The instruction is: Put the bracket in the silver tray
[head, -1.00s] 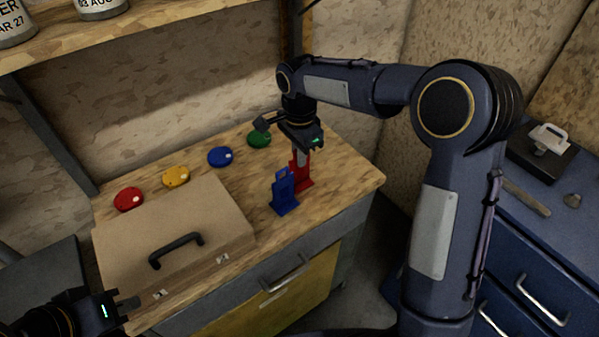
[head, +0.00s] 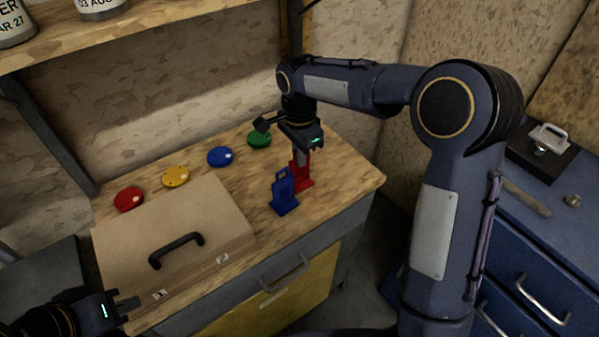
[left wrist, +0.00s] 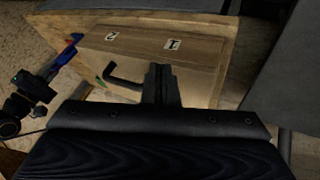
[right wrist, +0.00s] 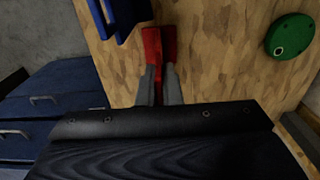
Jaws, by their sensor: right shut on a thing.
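A red bracket-like piece (head: 304,180) stands upright near the right end of the wooden bench top. My right gripper (head: 301,158) points down from above and is shut on its upper part. In the right wrist view the red piece (right wrist: 152,45) sits between the fingertips (right wrist: 158,82). A similar blue piece (head: 284,194) stands just left of it, apart from the gripper. My left gripper (head: 127,303) is at the lower left, near the case. In the left wrist view its fingers (left wrist: 161,82) are together and empty. I see no silver tray in any view.
A wooden case (head: 170,245) with a black handle covers the bench's left part. Red (head: 128,199), yellow (head: 176,177), blue (head: 220,156) and green (head: 259,138) discs lie behind it. A shelf (head: 150,35) overhangs. A blue drawer cabinet (head: 530,240) stands at right.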

